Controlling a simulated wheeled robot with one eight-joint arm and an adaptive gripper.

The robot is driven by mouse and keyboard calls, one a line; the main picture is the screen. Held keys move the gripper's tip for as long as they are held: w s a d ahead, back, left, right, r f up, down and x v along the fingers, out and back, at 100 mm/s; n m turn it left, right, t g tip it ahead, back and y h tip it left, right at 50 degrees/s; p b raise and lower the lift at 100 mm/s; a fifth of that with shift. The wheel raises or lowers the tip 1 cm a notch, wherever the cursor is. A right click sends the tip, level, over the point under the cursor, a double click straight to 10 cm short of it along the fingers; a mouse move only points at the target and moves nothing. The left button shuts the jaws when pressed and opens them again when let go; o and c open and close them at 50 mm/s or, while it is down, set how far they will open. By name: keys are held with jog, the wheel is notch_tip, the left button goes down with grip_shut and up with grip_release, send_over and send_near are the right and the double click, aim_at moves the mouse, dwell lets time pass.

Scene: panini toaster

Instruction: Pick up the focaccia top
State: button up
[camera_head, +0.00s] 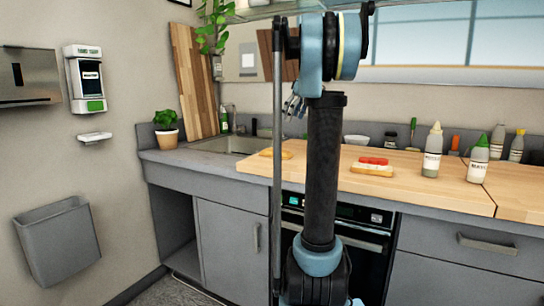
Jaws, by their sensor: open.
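A plain flat slice of bread, which looks like the focaccia top (286,154), lies on the wooden worktop left of my arm. The thin pole in front hides part of it. A second bread piece with red tomato slices, the focaccia base (372,171), lies on the worktop right of my arm. My gripper (294,106) shows small and partly hidden behind my arm. It is open, above the worktop and apart from the bread, with nothing visible between its fingers.
White squeeze bottles (432,152) stand at the right on the wooden worktop (410,182). A sink (228,145) and a potted plant (166,128) are at the left. A white bowl (357,140) stands behind. Worktop between the focaccia base and bottles is clear.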

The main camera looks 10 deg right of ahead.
jog(key=w, duration=0.1)
send_over(279, 151)
jog(key=d, duration=0.1)
jog(key=f, duration=1)
jog(key=shift+d+f, duration=0.2)
jog(key=shift+s+d+x, duration=0.1)
jog(key=shift+s+x, duration=0.1)
jog(key=shift+x, duration=1.2)
jog(key=shift+s+d+x, duration=0.1)
jog(key=shift+s+x, duration=0.05)
jog(key=shift+x, duration=1.25)
jog(key=shift+f, duration=0.1)
jog(key=c, duration=1.1)
